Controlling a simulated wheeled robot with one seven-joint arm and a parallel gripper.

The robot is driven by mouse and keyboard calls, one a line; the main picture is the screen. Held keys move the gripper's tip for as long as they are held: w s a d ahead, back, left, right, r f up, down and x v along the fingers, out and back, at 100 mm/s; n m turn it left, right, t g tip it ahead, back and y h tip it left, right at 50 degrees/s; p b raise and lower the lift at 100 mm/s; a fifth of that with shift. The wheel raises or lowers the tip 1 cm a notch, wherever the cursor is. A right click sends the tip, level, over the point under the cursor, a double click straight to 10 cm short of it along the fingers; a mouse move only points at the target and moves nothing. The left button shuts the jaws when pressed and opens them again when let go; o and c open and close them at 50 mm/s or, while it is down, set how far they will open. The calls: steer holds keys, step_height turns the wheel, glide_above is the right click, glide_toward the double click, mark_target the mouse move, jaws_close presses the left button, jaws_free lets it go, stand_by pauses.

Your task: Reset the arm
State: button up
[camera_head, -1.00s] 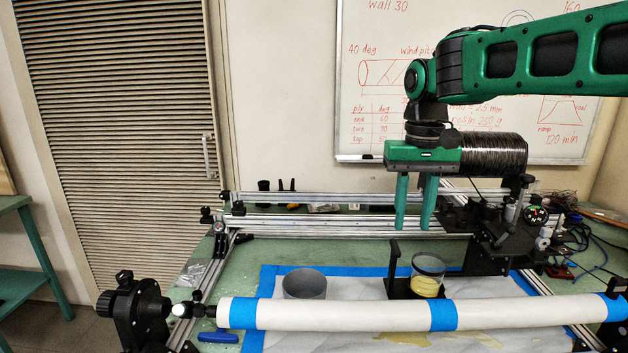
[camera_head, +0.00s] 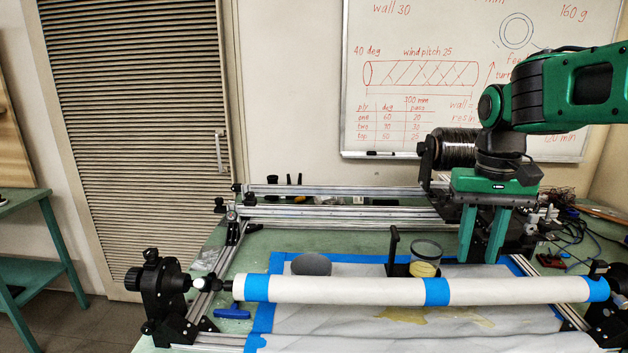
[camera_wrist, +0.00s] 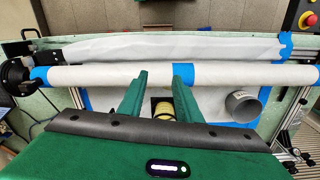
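My gripper (camera_head: 481,258) is on the right in the head view, pointing down, with its two green fingers apart and nothing between them. It hangs above the right part of the bench, behind the white tube (camera_head: 350,290). The wrist view shows the gripper fingers (camera_wrist: 160,72) spread, with the tube (camera_wrist: 110,73) lying across beyond them. A clear jar with yellow resin (camera_head: 425,268) stands on a black holder to the left of the fingers. In the wrist view the jar (camera_wrist: 164,110) shows partly between the fingers.
A grey cup (camera_head: 311,265) stands behind the tube on the taped sheet. A dark fibre spool (camera_head: 455,147) sits on the carriage close to my wrist. Aluminium rails (camera_head: 330,212) run along the back. Cables (camera_head: 575,240) lie at right. A blue-handled tool (camera_head: 232,313) lies at front left.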

steer(key=s+d+f+m, duration=0.1)
steer(key=s+d+f, duration=0.2)
steer(key=s, duration=0.4)
steer(key=s+d+f+m, duration=0.1)
steer(key=s+d+f, duration=0.3)
steer(key=s, duration=0.3)
steer(key=s+d+f+m, duration=0.2)
steer(key=s+d+f, duration=0.1)
steer(key=s, duration=0.4)
steer(key=shift+s+d+f, duration=0.2)
steer(key=shift+d+f, duration=0.2)
steer(key=shift+f, duration=0.35)
steer(key=shift+w+f, duration=0.2)
steer(key=shift+w, duration=0.45)
